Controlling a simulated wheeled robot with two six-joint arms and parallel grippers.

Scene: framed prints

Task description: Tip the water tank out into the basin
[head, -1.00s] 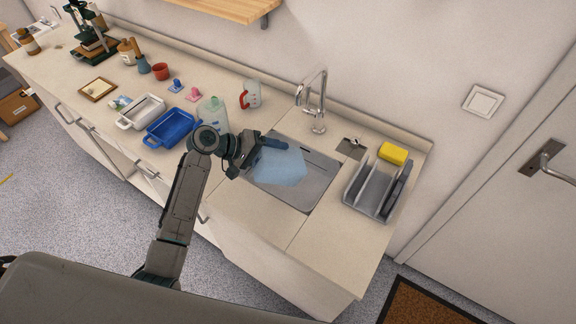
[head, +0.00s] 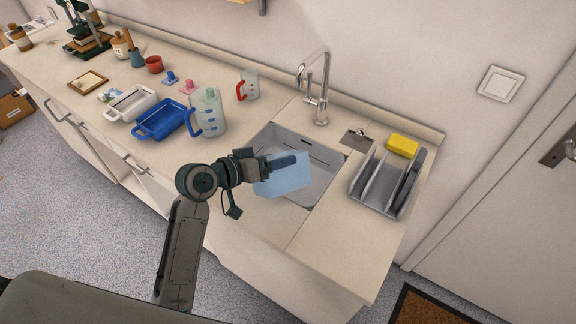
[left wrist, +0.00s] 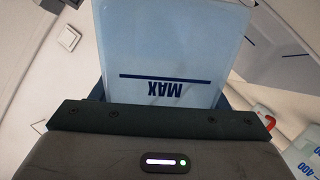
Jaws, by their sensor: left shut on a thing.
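The water tank (head: 284,180) is a pale blue, translucent box. My left gripper (head: 280,163) is shut on it and holds it over the front part of the grey sink basin (head: 318,158). In the left wrist view the tank (left wrist: 172,40) fills the space beyond the gripper (left wrist: 165,104), with a dark line and an upside-down MAX mark. I cannot tell whether water is in it or running out. The basin's near-left part is hidden behind the tank and gripper. My right gripper is not in view.
A tall chrome tap (head: 318,95) stands behind the basin. A grey rack (head: 376,182) and a yellow sponge (head: 402,146) are at its right. A clear jug with a blue handle (head: 209,112), a red-handled jug (head: 249,84) and a blue tray (head: 160,120) stand to the left.

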